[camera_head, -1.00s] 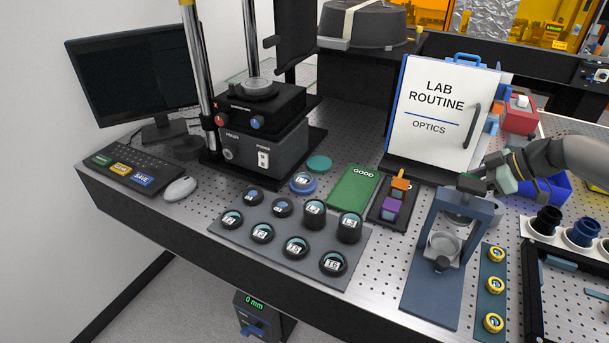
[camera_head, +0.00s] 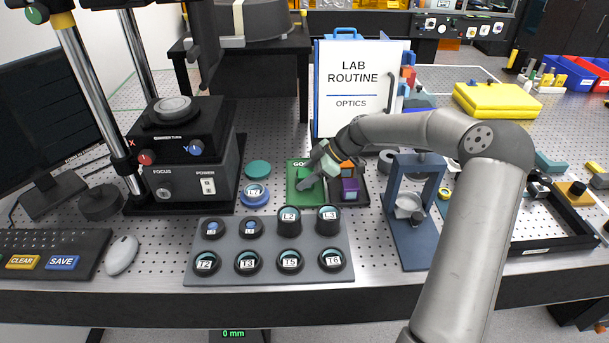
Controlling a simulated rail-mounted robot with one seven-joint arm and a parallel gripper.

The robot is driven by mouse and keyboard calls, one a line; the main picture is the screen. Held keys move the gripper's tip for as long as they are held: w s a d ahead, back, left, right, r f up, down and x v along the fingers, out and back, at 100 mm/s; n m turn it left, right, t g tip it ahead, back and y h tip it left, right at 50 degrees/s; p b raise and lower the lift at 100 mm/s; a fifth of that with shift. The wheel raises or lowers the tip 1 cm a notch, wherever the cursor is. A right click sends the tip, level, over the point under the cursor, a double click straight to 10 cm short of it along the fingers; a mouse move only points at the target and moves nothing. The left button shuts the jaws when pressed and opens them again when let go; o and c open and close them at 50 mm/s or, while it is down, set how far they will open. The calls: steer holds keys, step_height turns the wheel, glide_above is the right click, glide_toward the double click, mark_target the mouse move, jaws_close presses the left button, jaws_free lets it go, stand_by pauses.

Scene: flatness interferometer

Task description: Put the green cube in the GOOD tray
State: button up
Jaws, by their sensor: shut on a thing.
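The GOOD tray (camera_head: 292,190) is a flat green tray in the middle of the bench, partly covered by my gripper. My gripper (camera_head: 309,177) is over this tray, with its fingers pointing down and left. It is shut on the green cube (camera_head: 305,173), which shows only as a small green patch between the fingers, against the green tray. I cannot tell whether the cube touches the tray.
A dark tray (camera_head: 362,197) with orange and purple blocks (camera_head: 350,186) stands just right of the GOOD tray. A rack (camera_head: 218,277) of round labelled optics lies in front. A blue stand (camera_head: 410,237) is to the right, the interferometer (camera_head: 185,165) to the left.

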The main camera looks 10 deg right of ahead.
steer(key=shift+f, duration=0.15)
steer(key=shift+f, duration=0.15)
steer(key=o, duration=1.1)
steer(key=shift+a, duration=0.1)
steer(key=shift+r, duration=0.25)
steer(key=shift+d+r, duration=0.15)
steer(key=shift+d, duration=0.1)
steer(key=b+v, duration=0.2)
steer(key=v, duration=0.9)
steer(key=shift+s+d+r, duration=0.1)
steer(key=shift+d+r, duration=0.05)
